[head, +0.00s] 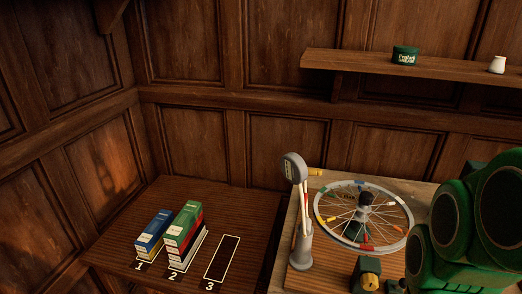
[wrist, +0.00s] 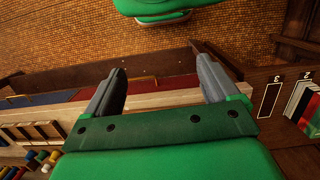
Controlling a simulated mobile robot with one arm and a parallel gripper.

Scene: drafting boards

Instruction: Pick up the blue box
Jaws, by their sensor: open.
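The blue box (head: 155,226) lies on top of a low stack at the spot marked 1, on the dark wooden table at the left of the head view. A yellow strip and a pale layer show below its top. My gripper (wrist: 161,72) is open in the wrist view, with its two grey fingers wide apart and nothing between them. It is away from the blue box, which does not show in the wrist view. My gripper's fingers do not show in the head view.
Beside the blue box, a stack with a green box (head: 183,222) on top stands at spot 2. The outlined spot 3 (head: 222,258) is empty. A spoked wheel (head: 387,231) and a grey post device (head: 300,225) stand on the board to the right. A shelf (head: 440,67) is above.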

